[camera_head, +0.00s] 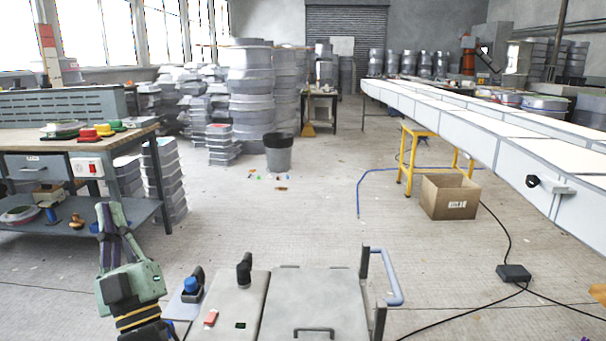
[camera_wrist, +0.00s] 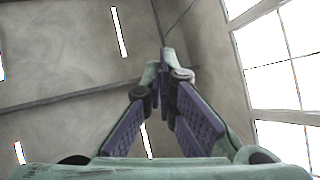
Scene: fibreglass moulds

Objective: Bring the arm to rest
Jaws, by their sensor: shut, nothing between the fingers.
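My gripper (camera_head: 110,208) stands upright at the lower left in the head view, on the end of my arm, its fingers pointing up. The fingers have green links and purple pads. In the wrist view my gripper (camera_wrist: 167,58) shows its fingertips drawn together, with nothing held between them. Behind them are the grey ceiling and bright windows. In the head view the gripper appears in front of the workbench's right end (camera_head: 148,131). I see no contact with it.
The workbench (camera_head: 40,145) at left carries lids and coloured parts. Stacked grey moulds (camera_head: 250,90) and a bin (camera_head: 278,153) stand behind. A cardboard box (camera_head: 449,198) sits near the conveyor (camera_head: 500,135) at right. Cables cross the right floor; the middle floor is mostly clear.

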